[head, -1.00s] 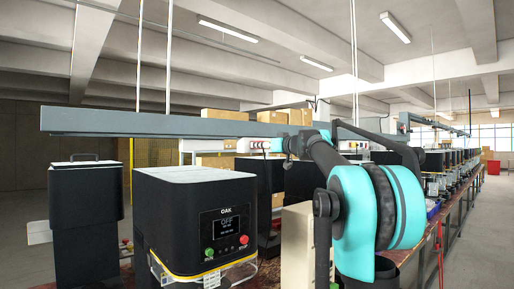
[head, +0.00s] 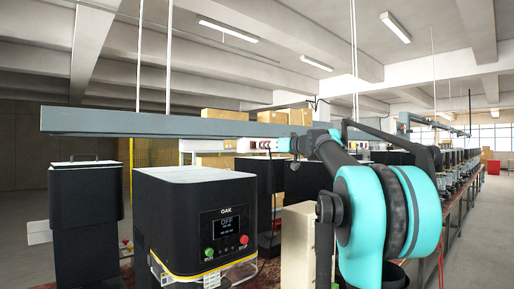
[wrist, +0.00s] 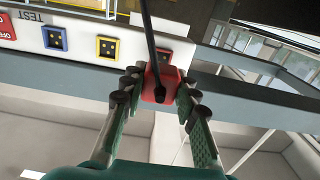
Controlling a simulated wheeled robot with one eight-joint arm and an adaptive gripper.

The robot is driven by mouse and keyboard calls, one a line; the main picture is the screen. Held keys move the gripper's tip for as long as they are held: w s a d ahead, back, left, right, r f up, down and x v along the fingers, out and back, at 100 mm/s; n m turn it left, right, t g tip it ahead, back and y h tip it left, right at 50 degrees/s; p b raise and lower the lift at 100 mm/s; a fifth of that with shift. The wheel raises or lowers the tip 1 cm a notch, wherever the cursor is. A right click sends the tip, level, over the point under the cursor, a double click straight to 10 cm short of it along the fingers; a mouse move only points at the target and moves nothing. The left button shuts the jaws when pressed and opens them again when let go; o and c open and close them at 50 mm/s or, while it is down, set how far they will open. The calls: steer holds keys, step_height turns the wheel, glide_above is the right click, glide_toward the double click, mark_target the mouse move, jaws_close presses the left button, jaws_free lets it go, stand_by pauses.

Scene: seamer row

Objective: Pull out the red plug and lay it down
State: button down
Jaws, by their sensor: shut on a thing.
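The red plug (wrist: 160,84) is between the fingertips of my gripper (wrist: 159,88) in the wrist view, with a black cord (wrist: 149,40) running up from it. My gripper is shut on it. The red-framed socket (wrist: 165,56) shows just beyond the plug on a white panel (wrist: 133,47). Its dark face is partly visible, and the plug appears to be out of it, close in front. In the head view my gripper (head: 279,145) is small, at the end of my outstretched arm. The plug itself is hard to make out there.
Yellow-framed (wrist: 107,48) and blue-framed (wrist: 54,38) sockets sit left of the red one. A long grey beam (head: 150,122) crosses above the row. A black OAK machine (head: 190,220) stands in front on the bench. Cardboard boxes (head: 225,115) are behind.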

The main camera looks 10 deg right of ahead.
steer(key=shift+s+d, duration=0.25)
steer(key=shift+s, duration=0.2)
steer(key=w+f+g+h, duration=0.15)
steer(key=w+f, duration=0.25)
steer(key=f, duration=1.2)
steer(key=w+f+g, duration=0.2)
steer(key=w+f, duration=0.2)
steer(key=f, duration=1.2)
steer(key=shift+s+d+f+g+h, duration=0.15)
steer(key=shift+s+f+g+h, duration=0.55)
steer(key=shift+f, duration=5.75)
steer(key=shift+s+d+f+g+h, duration=0.25)
steer(key=shift+s+f, duration=0.75)
steer(key=shift+f, duration=5.4)
steer(key=shift+s+d+f+g+h, duration=0.1)
steer(key=shift+s+f+g+h, duration=0.55)
steer(key=shift+f, duration=5.8)
steer(key=shift+s, duration=0.2)
